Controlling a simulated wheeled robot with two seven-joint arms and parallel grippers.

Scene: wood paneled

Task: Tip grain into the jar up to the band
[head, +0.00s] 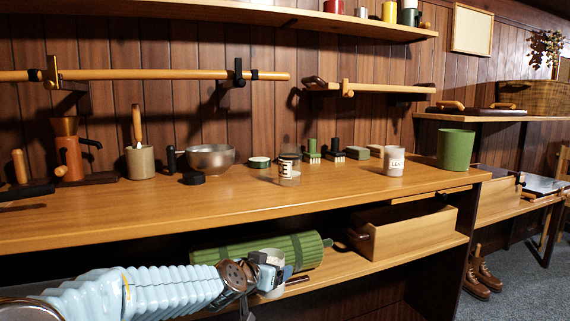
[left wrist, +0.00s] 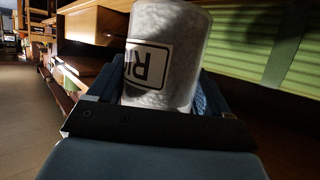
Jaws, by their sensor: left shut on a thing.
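My left gripper (head: 272,273) is low in front of the workbench, near the lower shelf. It is shut on a pale grey canister (left wrist: 170,50) with a black-framed label whose visible letters read "RI". The jaws sit on both sides of the canister in the left wrist view; its contents are hidden. A small clear jar (head: 289,172) with a pale label and a dark line near its top stands on the bench top, apart from the gripper. A whitish container (head: 394,162) with a label that seems to read "LEN" stands to its right. My right gripper is out of view.
A green cylinder (head: 437,149) stands at the bench's right end. A metal bowl (head: 210,158), a dark lid and small brushes stand behind and beside the jar. On the lower shelf are a green ribbed roll (head: 215,252) and a wooden box (head: 408,235). The front bench top is clear.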

